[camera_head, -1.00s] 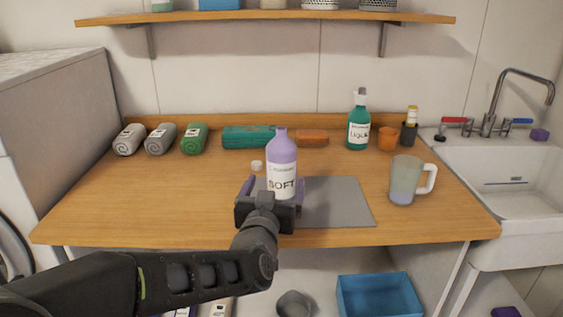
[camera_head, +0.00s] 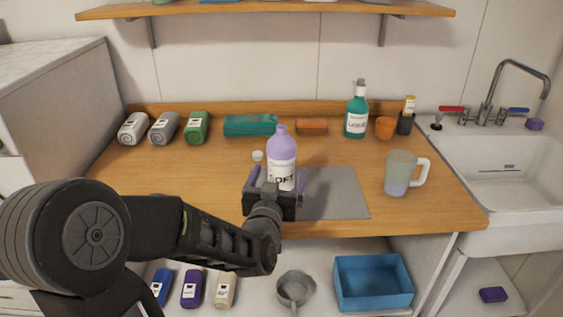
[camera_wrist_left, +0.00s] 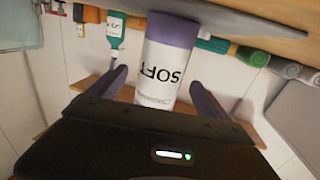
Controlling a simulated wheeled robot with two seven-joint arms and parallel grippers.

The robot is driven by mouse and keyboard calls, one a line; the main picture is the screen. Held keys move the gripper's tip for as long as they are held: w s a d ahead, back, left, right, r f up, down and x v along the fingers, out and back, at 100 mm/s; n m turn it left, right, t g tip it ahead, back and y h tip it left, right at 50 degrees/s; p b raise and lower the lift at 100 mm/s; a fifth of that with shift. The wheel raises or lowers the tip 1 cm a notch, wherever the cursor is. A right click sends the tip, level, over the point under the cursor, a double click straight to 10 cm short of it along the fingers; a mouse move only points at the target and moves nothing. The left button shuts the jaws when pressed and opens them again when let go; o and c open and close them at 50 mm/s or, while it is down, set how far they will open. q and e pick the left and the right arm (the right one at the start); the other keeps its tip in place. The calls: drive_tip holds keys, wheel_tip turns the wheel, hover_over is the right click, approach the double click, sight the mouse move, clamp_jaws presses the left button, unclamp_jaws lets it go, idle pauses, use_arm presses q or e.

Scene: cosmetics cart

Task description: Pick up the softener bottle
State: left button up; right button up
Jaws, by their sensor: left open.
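The lilac softener bottle (camera_head: 282,152) with a white "SOFT" label stands upright on the wooden worktop, at the grey mat (camera_head: 335,193). My left gripper (camera_head: 267,183) is in front of it, open, with a finger on either side of the bottle's lower part. In the left wrist view the bottle (camera_wrist_left: 165,65) stands between the two spread fingers of the gripper (camera_wrist_left: 160,88), with a gap visible to each finger. The bottle's base is hidden behind the gripper in the head view. A small white cap (camera_head: 257,156) lies behind it to the left. My right gripper is not in view.
A measuring jug (camera_head: 399,174) stands to the right. A green bottle (camera_head: 356,118), an orange cup (camera_head: 385,128) and rolled towels (camera_head: 164,128) line the back. The sink (camera_head: 505,170) is at the far right. A blue bin (camera_head: 372,283) is below the worktop.

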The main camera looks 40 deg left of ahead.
sight(282, 165)
use_arm(q)
drive_tip(key=x, duration=0.4)
drive_tip(key=shift+a, duration=0.1)
idle(0.4)
drive_tip(key=shift+r, duration=0.15)
clamp_jaws()
idle(0.7)
